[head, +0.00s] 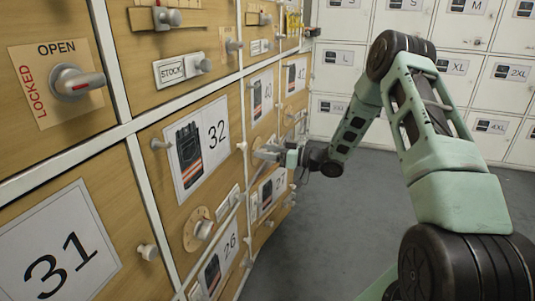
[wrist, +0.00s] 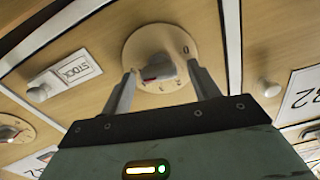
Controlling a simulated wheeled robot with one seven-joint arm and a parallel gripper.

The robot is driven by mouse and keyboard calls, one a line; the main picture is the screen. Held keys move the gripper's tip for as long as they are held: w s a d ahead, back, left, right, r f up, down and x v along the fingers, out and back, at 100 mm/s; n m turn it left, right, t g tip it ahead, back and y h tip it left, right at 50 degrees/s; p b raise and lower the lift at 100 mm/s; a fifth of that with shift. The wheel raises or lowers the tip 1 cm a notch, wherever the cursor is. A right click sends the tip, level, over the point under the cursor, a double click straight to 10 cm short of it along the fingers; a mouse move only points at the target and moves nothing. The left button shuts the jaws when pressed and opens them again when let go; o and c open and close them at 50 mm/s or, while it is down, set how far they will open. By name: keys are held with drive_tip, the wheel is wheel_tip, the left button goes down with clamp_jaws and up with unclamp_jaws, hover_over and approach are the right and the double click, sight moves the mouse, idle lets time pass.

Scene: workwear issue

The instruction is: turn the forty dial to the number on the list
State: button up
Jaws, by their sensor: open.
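The panel marked 40 (head: 262,92) is on the wooden locker wall in the head view. My gripper (head: 270,153) is just below it, close to the locker front, and hides what is behind it. In the wrist view a round pale dial (wrist: 135,47) with a grey knob (wrist: 158,68) and small marks on its rim lies ahead. My gripper (wrist: 161,72) is open there, with one finger on each side of the knob. I cannot tell whether the fingers touch it. No list with a readable number shows.
Another dial (head: 197,229) sits below the panel marked 32 (head: 217,133). A STOCK plate (wrist: 75,72) and a small knob (wrist: 38,93) are left of the dial in the wrist view. White lockers (head: 470,65) stand at the back. The grey floor (head: 340,215) is clear.

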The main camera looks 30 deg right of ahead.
drive_tip(key=c, duration=1)
drive_tip(key=shift+n, duration=0.3)
drive_tip(key=shift+s+a+n+p, duration=0.1)
drive_tip(key=shift+n+p, duration=0.15)
drive_tip(key=shift+n, duration=1.5)
drive_tip(key=shift+s+n+p, duration=0.1)
drive_tip(key=shift+n+p, duration=0.1)
drive_tip(key=shift+n, duration=1.55)
drive_tip(key=o, duration=1)
